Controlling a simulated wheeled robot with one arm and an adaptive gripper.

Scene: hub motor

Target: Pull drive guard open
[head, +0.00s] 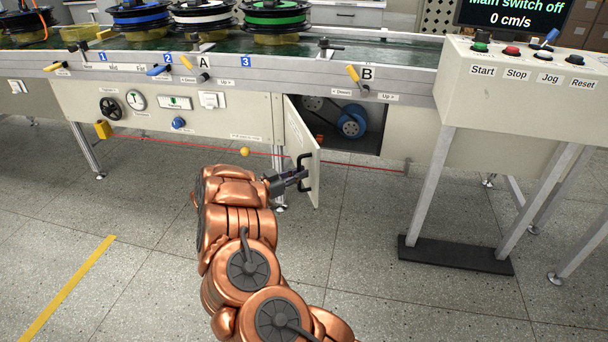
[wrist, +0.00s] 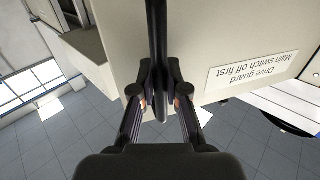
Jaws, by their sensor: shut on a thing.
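The drive guard (head: 303,150) is a cream door under the conveyor, swung partly open towards me. Its label "Drive guard, Main switch off first" shows upside down on the door in the wrist view (wrist: 215,60). The black bar handle (head: 304,172) stands on the door's outer face and also shows in the wrist view (wrist: 158,35). My gripper (head: 298,175) is at the handle; in the wrist view its fingers (wrist: 160,98) are closed around the bar. Behind the door, a blue motor or pulley (head: 352,122) shows in the dark opening.
A control box (head: 530,85) with several buttons stands at the right on metal legs with a dark foot plate (head: 455,254). The floor before the door is clear.

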